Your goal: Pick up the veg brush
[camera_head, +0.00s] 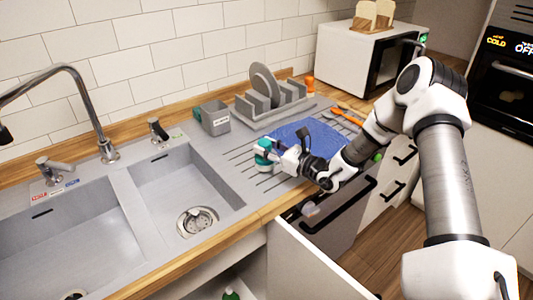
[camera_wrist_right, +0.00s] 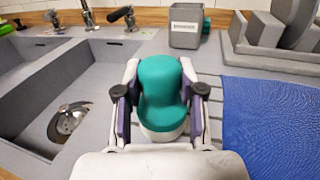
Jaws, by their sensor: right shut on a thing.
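The veg brush (camera_wrist_right: 160,88) has a teal, waisted top and a pale lower part. In the right wrist view it sits between the two fingers of my right gripper (camera_wrist_right: 160,105), which is shut on it. In the head view the brush (camera_head: 264,152) shows as a small teal shape at the tip of my right gripper (camera_head: 272,154), over the ribbed drainboard next to the blue cloth. I cannot tell whether its underside touches the drainboard. My left gripper is not in view.
A blue cloth (camera_head: 303,140) lies on the drainboard. A grey caddy (camera_head: 215,118) and a dish rack (camera_head: 270,104) with a plate stand behind. The double sink (camera_head: 80,235) and its tap (camera_head: 105,140) are at the left. An open cabinet door (camera_head: 305,265) juts out below the counter.

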